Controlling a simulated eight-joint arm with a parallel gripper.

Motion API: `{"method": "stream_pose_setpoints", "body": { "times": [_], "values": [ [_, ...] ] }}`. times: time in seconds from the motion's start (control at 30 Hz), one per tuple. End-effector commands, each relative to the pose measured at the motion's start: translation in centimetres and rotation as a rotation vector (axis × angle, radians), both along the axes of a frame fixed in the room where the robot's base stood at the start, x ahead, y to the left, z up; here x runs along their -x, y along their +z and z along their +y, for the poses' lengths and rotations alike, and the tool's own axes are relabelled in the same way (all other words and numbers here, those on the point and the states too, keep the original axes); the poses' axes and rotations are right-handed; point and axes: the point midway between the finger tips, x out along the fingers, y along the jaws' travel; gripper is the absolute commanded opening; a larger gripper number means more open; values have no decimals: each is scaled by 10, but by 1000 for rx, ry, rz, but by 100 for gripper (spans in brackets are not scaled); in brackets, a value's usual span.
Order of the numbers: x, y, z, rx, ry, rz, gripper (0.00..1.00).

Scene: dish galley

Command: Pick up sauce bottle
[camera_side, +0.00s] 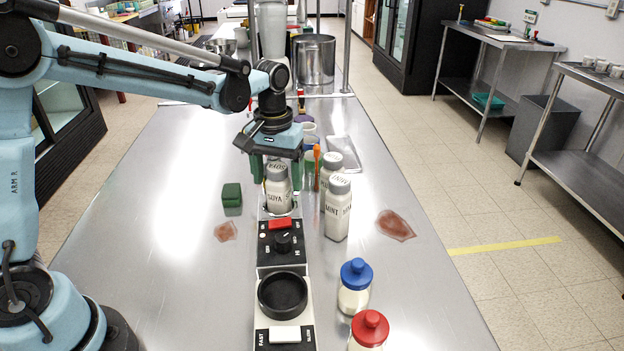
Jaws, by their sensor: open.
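A white bottle with dark lettering, which looks like "SOYA" (278,196), stands upright at the far end of a black-and-white device on the steel table. The jaws are open; I cannot tell whether a finger touches the bottle. Two similar white lettered bottles stand just to the right, a nearer one (338,212) and one behind it (328,177). The frame does not settle which is the sauce bottle.
The device (280,243) has a red switch, a knob and a black round dish (283,293). A green block (231,196) stands left. Blue-capped (355,290) and red-capped (369,330) jars stand front right. Reddish patches (395,226) mark the table. The table's left side is mostly clear.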

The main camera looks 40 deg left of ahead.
Motion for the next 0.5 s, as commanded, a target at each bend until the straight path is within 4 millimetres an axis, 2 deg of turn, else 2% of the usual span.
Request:
{"method": "stream_pose_setpoints", "body": {
  "times": [0.2, 0.5],
  "values": [
    [1, -28, -1, 0, 0, -1, 76],
    [1, -35, -1, 0, 0, -1, 76]
  ]
}}
